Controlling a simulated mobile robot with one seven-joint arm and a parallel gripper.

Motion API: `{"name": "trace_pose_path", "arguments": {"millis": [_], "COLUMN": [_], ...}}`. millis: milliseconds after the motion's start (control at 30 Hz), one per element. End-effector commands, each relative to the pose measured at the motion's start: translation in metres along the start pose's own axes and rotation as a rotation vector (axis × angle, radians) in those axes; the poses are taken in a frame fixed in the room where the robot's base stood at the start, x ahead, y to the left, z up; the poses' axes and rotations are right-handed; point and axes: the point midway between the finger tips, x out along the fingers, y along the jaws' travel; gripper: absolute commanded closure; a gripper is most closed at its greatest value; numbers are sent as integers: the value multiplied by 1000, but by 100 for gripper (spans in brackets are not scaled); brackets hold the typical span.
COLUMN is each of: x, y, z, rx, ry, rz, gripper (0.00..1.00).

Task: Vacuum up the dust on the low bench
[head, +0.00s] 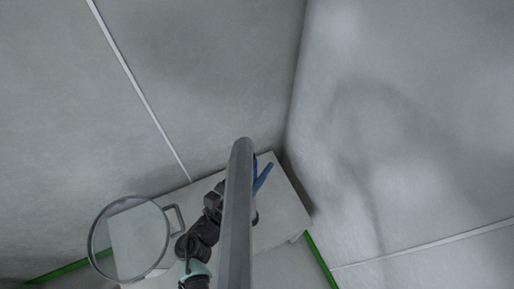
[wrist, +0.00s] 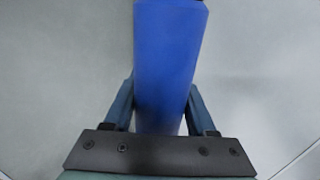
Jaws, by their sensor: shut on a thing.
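The low bench (head: 284,208) is a white-topped block in the corner of the room, low in the head view, partly hidden by my arm. My gripper (wrist: 162,92) is shut on a long blue body, probably the vacuum (wrist: 164,50), in the wrist view. Its two dark blue fingers press on either side of the blue body, which runs away from the palm past the top edge. In the head view a bit of blue (head: 262,178) shows beside my arm over the bench; I cannot tell which part it is. I can make out no dust.
A round, clear-looking thing with a grey rim (head: 91,238) and a side handle shows at the lower left, overlapping the bench's left end. Pale walls (head: 400,130) meet behind the bench. Green strips (head: 320,258) run along the floor edges. The bench's right end looks clear.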

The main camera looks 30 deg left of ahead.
Motion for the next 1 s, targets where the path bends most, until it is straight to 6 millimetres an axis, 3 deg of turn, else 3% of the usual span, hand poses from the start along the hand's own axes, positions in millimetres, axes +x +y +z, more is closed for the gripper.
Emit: {"name": "trace_pose_path", "arguments": {"millis": [1000], "x": [43], "y": [69], "z": [2], "rx": [3], "ry": [-5], "rz": [0], "gripper": [99]}}
